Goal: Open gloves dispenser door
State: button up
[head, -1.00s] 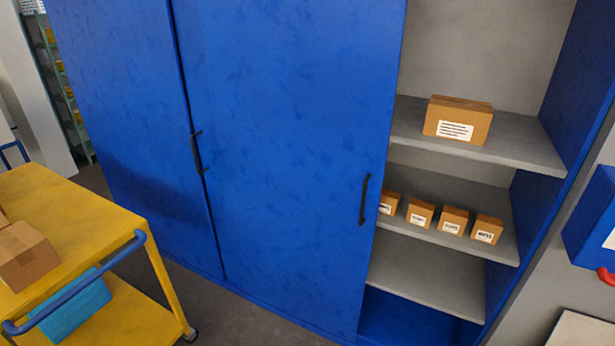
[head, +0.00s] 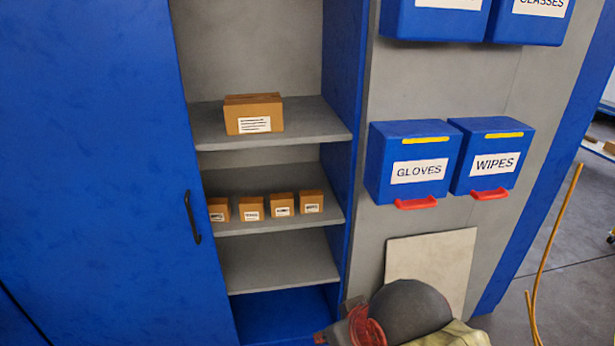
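The gloves dispenser (head: 412,180) is a blue box labelled GLOVES on the grey wall panel, right of the open cabinet. It has a yellow strip along its upper front and a red handle (head: 416,204) at its lower edge. Its front looks closed. The matching wipes dispenser (head: 490,180) is close beside it on the right. My gripper is not in view.
Two more blue dispensers (head: 438,22) hang above. Left is a blue cabinet with a sliding door (head: 100,150) and boxes on grey shelves (head: 280,270). A dark rounded object (head: 405,310) with red parts is at the bottom. A pale board (head: 430,265) leans there.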

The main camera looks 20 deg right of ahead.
aim_at(416, 171)
jog(key=z, duration=1.2)
